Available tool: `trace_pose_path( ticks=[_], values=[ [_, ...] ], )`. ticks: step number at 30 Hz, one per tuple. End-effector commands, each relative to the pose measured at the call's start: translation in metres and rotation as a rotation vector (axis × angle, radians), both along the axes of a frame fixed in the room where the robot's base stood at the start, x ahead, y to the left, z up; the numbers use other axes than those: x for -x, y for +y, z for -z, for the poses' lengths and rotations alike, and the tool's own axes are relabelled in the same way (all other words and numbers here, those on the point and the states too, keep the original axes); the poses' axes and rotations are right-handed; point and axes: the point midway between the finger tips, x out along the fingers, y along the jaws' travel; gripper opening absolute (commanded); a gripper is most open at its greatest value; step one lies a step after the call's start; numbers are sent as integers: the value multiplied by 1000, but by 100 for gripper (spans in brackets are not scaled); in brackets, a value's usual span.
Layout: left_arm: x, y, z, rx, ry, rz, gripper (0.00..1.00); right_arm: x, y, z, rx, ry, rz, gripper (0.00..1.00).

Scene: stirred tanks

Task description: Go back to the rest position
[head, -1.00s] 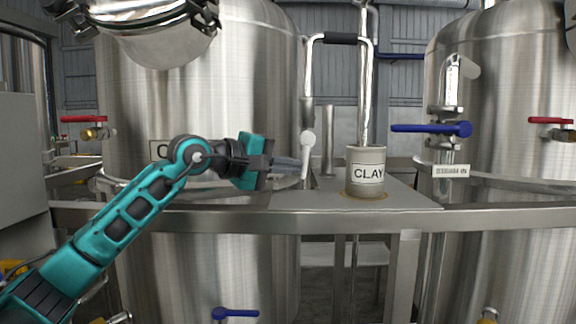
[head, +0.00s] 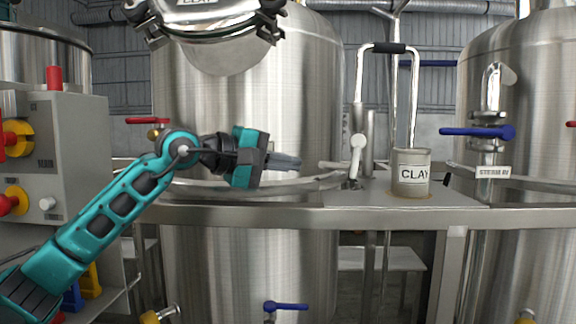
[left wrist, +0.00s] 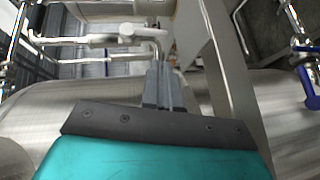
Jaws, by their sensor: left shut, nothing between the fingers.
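My left gripper (head: 285,162) is shut and empty. It is held out in front of the large steel tank (head: 250,110), above the rail and to the left of the white-knobbed lever (head: 357,145). In the left wrist view its closed fingers (left wrist: 163,85) point towards a pipe with a light handle (left wrist: 125,33). My right gripper is not in view.
A cup labelled CLAY (head: 411,174) stands on a small steel shelf (head: 370,200). A steel rail (head: 250,216) runs across the front. A grey control panel (head: 60,150) with red and yellow switches is at the left. A blue-handled valve (head: 480,132) is at the right.

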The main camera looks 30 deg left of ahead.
Motion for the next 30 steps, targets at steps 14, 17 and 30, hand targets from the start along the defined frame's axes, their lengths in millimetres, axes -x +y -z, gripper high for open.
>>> trace_pose_path(
  ticks=[14,17,30],
  values=[
    [-1,-20,15,102,42,55,0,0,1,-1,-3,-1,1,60],
    [-2,-60,46,337,147,156,0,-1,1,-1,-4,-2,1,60],
    [30,-162,191,2164,1051,280,0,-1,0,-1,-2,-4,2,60]
  ],
)
